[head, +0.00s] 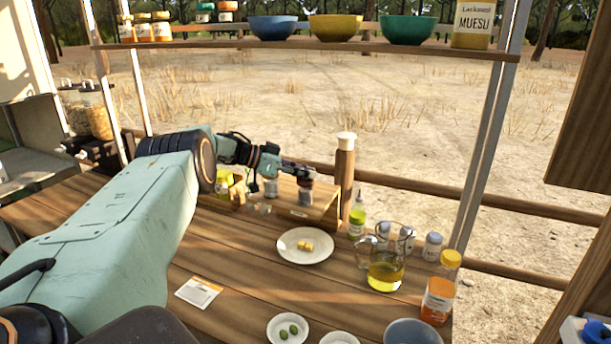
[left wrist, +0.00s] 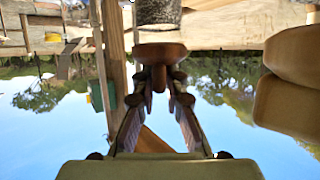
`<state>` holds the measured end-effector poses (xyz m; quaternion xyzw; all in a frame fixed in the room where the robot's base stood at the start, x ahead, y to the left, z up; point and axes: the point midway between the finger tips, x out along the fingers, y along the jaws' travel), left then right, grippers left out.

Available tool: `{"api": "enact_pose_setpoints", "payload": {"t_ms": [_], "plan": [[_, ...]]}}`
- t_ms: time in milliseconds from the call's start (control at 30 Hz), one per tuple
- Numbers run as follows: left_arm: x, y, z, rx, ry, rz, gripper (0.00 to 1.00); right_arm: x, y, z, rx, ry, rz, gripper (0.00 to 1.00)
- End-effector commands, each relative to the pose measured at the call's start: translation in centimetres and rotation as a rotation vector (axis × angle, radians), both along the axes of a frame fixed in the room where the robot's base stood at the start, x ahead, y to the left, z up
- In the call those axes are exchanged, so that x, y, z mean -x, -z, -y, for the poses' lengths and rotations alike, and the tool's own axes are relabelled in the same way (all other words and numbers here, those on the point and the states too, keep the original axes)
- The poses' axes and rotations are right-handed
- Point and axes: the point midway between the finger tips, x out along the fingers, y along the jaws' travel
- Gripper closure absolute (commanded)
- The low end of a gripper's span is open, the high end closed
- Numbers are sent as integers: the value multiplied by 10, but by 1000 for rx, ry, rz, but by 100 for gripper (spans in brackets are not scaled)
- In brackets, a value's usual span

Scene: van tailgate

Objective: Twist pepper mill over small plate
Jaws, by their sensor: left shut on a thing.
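My left gripper (head: 303,174) is above the wooden box at the back of the counter. It is shut on the brown top of a dark, speckled jar that looks like the pepper mill (head: 306,192). In the left wrist view, which is upside down, the fingers meet at the brown top (left wrist: 160,52) and the dark body (left wrist: 158,16) shows beyond it. A white plate (head: 290,256) with yellow cubes lies in front of the box. A smaller plate (head: 275,336) with green olives is near the front edge. My right gripper does not show.
A tall wooden cylinder with a cream top (head: 345,165) stands just right of the gripper. A green bottle (head: 356,222), a glass jug of yellow liquid (head: 385,277) and an orange bottle (head: 438,295) stand on the right. A packet (head: 198,293) lies on clear counter at left.

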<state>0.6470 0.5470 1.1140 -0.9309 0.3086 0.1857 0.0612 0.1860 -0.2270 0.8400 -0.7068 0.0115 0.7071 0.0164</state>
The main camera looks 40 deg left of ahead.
Motion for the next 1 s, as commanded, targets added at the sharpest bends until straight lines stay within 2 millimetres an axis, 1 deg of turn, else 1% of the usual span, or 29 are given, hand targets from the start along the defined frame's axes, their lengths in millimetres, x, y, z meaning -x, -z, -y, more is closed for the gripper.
{"api": "enact_pose_setpoints", "payload": {"t_ms": [400,433,667,1000], "plan": [[-1,-2,0,1,2,4,100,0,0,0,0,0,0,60],[-1,-2,0,1,2,4,86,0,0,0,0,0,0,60],[0,-1,0,0,2,2,67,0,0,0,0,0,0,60],[1,-2,-2,0,0,1,66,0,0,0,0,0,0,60]]}}
